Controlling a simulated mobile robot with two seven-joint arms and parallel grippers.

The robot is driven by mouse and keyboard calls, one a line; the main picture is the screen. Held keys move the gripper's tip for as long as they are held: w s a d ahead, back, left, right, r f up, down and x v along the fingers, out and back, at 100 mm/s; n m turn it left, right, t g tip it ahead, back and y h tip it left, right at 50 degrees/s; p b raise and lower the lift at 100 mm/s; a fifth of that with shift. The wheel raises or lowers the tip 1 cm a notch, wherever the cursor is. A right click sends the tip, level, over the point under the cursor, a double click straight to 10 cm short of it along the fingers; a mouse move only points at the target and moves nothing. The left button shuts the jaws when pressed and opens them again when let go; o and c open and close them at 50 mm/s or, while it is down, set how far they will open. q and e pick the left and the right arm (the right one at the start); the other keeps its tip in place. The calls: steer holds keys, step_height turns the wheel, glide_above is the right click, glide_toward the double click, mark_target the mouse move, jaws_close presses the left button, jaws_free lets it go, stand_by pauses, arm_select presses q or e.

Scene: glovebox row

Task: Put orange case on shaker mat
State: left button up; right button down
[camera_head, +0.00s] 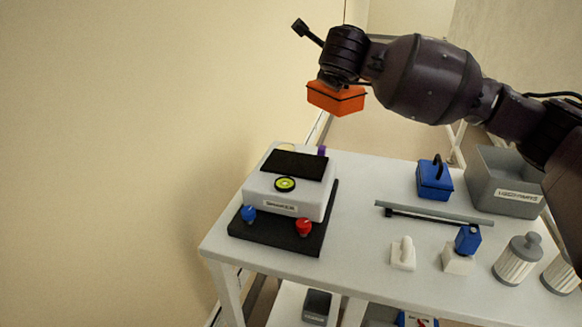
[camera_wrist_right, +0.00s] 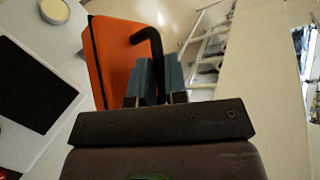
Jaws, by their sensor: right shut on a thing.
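The orange case (camera_head: 335,99) hangs in the air beneath my right gripper (camera_head: 335,82), above and beyond the table's back edge in the head view. In the right wrist view the orange case (camera_wrist_right: 112,60) has a dark seam and a black handle (camera_wrist_right: 148,42). My right gripper's two blue-grey fingers (camera_wrist_right: 157,82) are shut at this handle. The shaker mat, a black pad (camera_head: 295,164), lies bare on top of the white shaker (camera_head: 285,204), lower left of the case. The mat also shows at the left of the wrist view (camera_wrist_right: 30,85). My left gripper is not in view.
The shaker has a green-yellow disc (camera_head: 285,184), a blue knob (camera_head: 248,213) and a red knob (camera_head: 304,226). A blue case (camera_head: 435,180), a grey bin (camera_head: 482,182), a grey bar (camera_head: 437,214) and canisters (camera_head: 517,260) occupy the right side. A wall stands left.

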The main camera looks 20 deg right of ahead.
steer(key=s+a+r+n+y, duration=0.3)
steer(key=a+r+n+y, duration=0.4)
steer(key=a+r+y, duration=0.15)
steer(key=shift+n+t+y, duration=0.3)
steer(key=shift+n+y, duration=0.05)
steer(key=shift+n, duration=0.05)
steer(key=shift+w+a+f+b, duration=0.15)
steer(key=shift+f+b, duration=0.2)
steer(key=shift+f, duration=4.85)
steer(key=shift+w+a+f+b, duration=0.1)
steer(key=shift+f+b, duration=0.25)
steer(key=shift+f, duration=4.8)
steer(key=shift+f, duration=0.1)
steer(key=c, duration=1.1)
jaws_free()
steer(key=shift+s, duration=0.1)
steer(key=shift+c, duration=0.2)
